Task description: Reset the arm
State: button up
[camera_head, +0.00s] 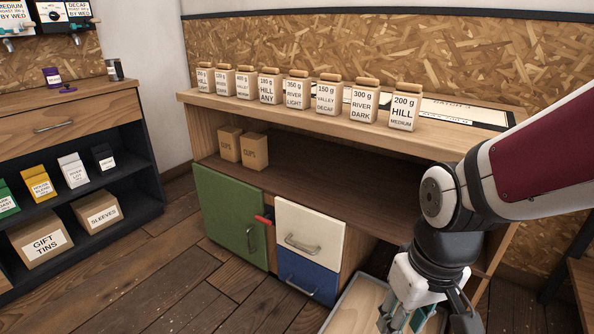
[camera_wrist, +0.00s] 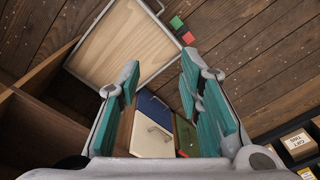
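My gripper (camera_wrist: 160,78) is open in the wrist view, with its two teal-padded fingers apart and nothing between them. In the head view my gripper (camera_head: 428,312) hangs low at the bottom right, in front of the counter, with its fingertips cut off by the frame edge. The arm reaches in from the right edge and bends down at the elbow. A pale-rimmed tray or open drawer (camera_wrist: 125,40) with a light wood bottom lies below the gripper. Part of it also shows in the head view (camera_head: 360,308), partly hidden behind the gripper.
Several labelled bean bags (camera_head: 327,97) stand in a row on the wooden counter (camera_head: 440,147). Two cups boxes (camera_head: 254,151) sit on its shelf. Below are a green door (camera_head: 225,210), white drawer (camera_head: 308,233) and blue drawer (camera_head: 308,276).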

jog(key=s+d+r+m, duration=0.3)
jog(key=s+r, duration=0.8)
jog(key=s, duration=0.4)
notch_tip(320, 180, up, 32)
jog(key=t+p, duration=0.3)
jog(key=p, duration=2.7)
jog(key=shift+f+t, duration=0.2)
jog(key=shift+t, duration=0.2)
jog(key=shift+s, duration=0.1)
